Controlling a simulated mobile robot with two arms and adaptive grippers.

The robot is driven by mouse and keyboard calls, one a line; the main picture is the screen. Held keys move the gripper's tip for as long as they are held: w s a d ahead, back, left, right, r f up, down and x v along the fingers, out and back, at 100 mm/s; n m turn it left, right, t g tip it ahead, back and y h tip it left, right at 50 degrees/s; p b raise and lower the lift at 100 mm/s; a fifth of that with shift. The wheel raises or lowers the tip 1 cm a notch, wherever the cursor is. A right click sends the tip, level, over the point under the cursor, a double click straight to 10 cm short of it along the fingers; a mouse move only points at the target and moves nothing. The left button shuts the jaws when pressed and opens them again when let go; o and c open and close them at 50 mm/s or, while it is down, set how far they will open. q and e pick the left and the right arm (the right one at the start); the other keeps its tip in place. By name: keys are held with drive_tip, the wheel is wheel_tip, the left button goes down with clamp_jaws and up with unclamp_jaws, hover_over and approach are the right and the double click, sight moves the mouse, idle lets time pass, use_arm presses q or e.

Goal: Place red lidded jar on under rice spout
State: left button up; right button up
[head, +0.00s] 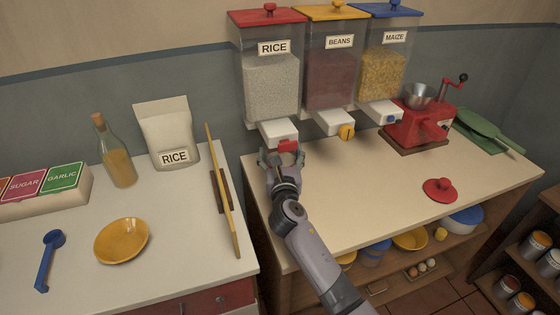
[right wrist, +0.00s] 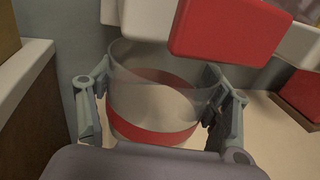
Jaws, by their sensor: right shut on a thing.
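The jar (right wrist: 155,125) is clear glass with a red band, open on top, and looks empty in the right wrist view. My right gripper (head: 282,158) is shut around its sides; in the head view the gripper mostly hides the jar. A red knobbed lid (head: 440,189) lies apart on the right counter. The rice dispenser (head: 270,88) hangs on the wall, with a white spout (head: 278,131) and a red lever (head: 288,145). The lever (right wrist: 228,30) is above and close to the jar's rim. I cannot tell whether the jar touches the counter. My left gripper is not in view.
Beans (head: 330,80) and maize (head: 384,75) dispensers hang to the right. A red grinder (head: 416,125) stands at the back of the right counter (head: 350,190), whose middle is clear.

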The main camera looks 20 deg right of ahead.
drive_tip(key=shift+f, duration=1)
drive_tip(key=shift+f+b, duration=0.1)
drive_tip(key=shift+b, duration=0.2)
drive_tip(key=o, duration=1.7)
drive_tip(key=shift+s+a, duration=0.1)
drive_tip(key=shift+s, duration=0.15)
drive_tip(key=v, duration=1.1)
drive_tip(key=shift+s+a, duration=0.1)
drive_tip(key=shift+s, duration=0.25)
